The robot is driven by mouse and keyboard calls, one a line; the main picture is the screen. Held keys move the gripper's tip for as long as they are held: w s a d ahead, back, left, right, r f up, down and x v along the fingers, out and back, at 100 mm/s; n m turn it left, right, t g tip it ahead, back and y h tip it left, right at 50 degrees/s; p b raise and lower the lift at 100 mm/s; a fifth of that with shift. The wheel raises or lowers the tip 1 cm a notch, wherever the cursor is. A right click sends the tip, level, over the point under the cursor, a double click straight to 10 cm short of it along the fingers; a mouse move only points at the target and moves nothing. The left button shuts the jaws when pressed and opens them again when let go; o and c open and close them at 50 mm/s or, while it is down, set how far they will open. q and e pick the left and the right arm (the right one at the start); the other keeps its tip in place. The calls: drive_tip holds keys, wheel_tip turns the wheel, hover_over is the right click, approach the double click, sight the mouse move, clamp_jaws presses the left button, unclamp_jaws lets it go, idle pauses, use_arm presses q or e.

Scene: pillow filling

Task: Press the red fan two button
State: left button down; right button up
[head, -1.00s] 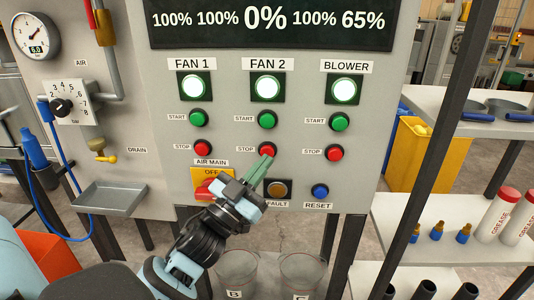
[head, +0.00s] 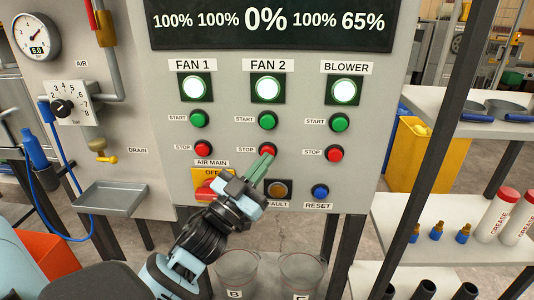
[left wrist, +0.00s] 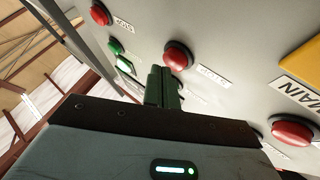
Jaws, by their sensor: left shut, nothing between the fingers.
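The red fan two STOP button (head: 268,149) is on the grey panel, under the green fan two START button (head: 267,121). The FAN 2 lamp (head: 267,88) above is lit white-green. My left gripper (head: 264,161) is shut and empty, its green fingertips overlapping the lower part of the red button. In the left wrist view the red button (left wrist: 178,55) stands just beyond the closed fingertips (left wrist: 165,76). I cannot tell whether they touch it. My right gripper is not in view.
The fan one STOP button (head: 202,149) and blower STOP button (head: 335,153) flank it. Below are the yellow AIR MAIN switch (head: 209,176), the amber fault button (head: 278,189) and the blue RESET button (head: 320,191). A metal tray (head: 110,197) juts out at left.

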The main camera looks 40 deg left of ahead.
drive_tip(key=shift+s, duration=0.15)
use_arm(q)
drive_tip(key=shift+w+a, duration=0.15)
drive_tip(key=shift+w, duration=0.05)
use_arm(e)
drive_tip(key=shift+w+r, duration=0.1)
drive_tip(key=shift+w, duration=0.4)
use_arm(q)
drive_tip(key=shift+w+a, duration=0.1)
drive_tip(key=shift+w, duration=0.1)
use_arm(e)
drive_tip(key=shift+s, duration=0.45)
use_arm(q)
drive_tip(key=shift+s+d, duration=0.45)
drive_tip(key=shift+s, duration=0.3)
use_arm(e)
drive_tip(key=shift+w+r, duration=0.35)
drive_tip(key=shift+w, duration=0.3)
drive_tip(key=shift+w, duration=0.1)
